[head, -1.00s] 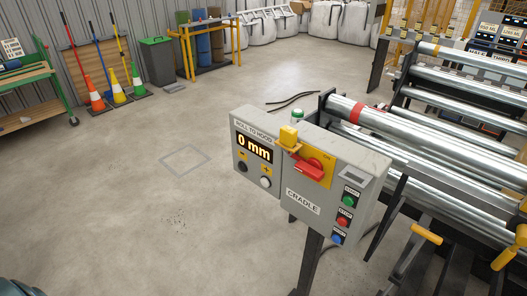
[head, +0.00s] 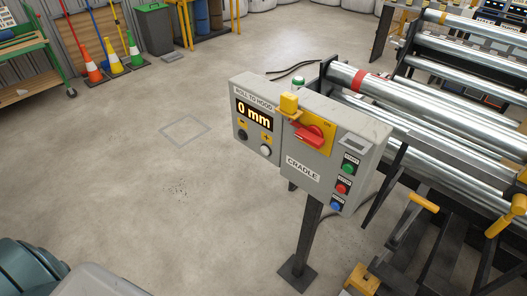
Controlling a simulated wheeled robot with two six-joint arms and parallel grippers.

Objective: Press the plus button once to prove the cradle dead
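The grey control box (head: 335,125) stands on a dark post, labelled CRADLE and ROLL TO HOOD. Its display (head: 254,115) reads 0 mm. Below it are a black button (head: 243,135) and, to its right, the white plus button (head: 265,151) under a small yellow label. A red rotary switch handle (head: 309,137) sits on a yellow plate, with a yellow padlock (head: 289,105) at its upper left. Green (head: 348,169), red (head: 341,188) and blue (head: 336,206) buttons line the right side. Neither gripper is in view; nothing touches the plus button.
Steel cradle rollers (head: 440,130) and a dark frame with yellow handles (head: 424,203) fill the right, close behind the box. The post's base plate (head: 297,274) is on the floor. Open concrete floor (head: 150,190) lies left. Cones (head: 112,62) stand at the back left.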

